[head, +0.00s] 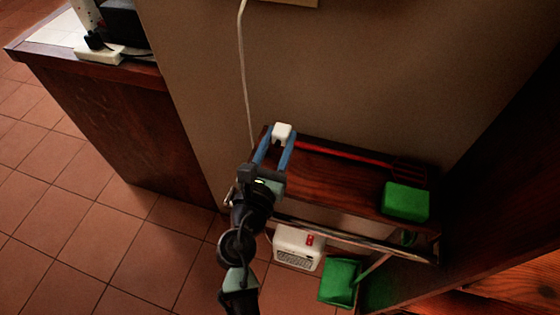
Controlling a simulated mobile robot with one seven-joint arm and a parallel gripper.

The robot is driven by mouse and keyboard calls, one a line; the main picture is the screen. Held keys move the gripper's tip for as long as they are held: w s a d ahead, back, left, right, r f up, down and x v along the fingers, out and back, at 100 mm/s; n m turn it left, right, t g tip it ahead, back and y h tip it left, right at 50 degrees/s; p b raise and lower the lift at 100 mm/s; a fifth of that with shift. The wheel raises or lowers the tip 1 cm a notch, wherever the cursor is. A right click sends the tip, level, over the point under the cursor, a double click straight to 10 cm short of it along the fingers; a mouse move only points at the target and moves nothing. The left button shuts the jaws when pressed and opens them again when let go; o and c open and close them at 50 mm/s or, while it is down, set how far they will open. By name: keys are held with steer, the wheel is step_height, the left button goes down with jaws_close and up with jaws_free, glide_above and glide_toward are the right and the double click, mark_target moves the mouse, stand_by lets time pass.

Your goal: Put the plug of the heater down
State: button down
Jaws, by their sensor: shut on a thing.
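My gripper (274,151), with two blue fingers, is shut on a small white plug (282,131). It holds the plug over the left end of a dark wood shelf (340,182) by the wall. I cannot tell whether the plug touches the shelf. The white heater (297,248), with a red switch and a grille, stands low on the floor under the shelf. A white cord (243,70) runs down the wall and passes behind my gripper; where it ends is hidden.
A red-handled tool (345,153) lies along the shelf's back. A green block (405,201) sits at its right end. A metal rail (350,239) runs along the front. A green dustpan (339,281) is below. A counter (110,72) stands left, holding a white power strip (99,53).

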mark_target(279, 159)
steer(key=shift+f+b, duration=1.4)
steer(key=shift+f, duration=1.25)
steer(key=shift+f+b, duration=0.55)
steer(key=shift+f, duration=0.1)
steer(key=shift+c, duration=2.3)
jaws_free()
steer(key=shift+r, duration=0.1)
